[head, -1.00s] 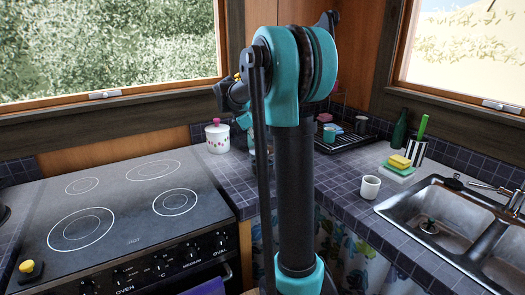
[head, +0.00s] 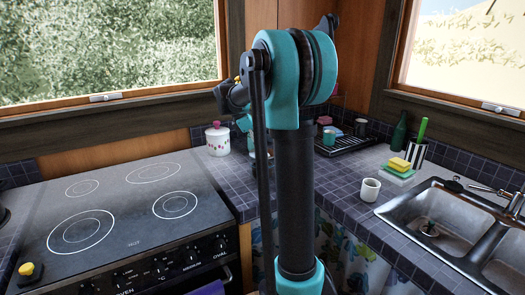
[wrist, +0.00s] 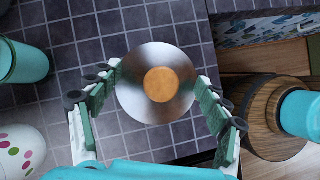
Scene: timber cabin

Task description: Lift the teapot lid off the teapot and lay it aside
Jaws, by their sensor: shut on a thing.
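The teapot lid (wrist: 136,97) is a round, shiny steel disc with an orange-brown round knob at its centre, seen from above in the wrist view. My gripper (wrist: 158,84) is shut on it, with one green-padded finger at its left rim and one at its right. The tiled counter shows around the lid. I cannot make out the teapot body; the lid covers what is directly under it. In the head view my arm hides the lid, and my gripper cannot be made out clearly.
A white pot with coloured dots (wrist: 18,150) stands close on the left, with a teal cylinder (wrist: 22,62) above it in the wrist view. The counter edge lies to the right. The head view shows a stove (head: 130,215), white mug (head: 370,190), sponges (head: 398,168) and sink (head: 440,215).

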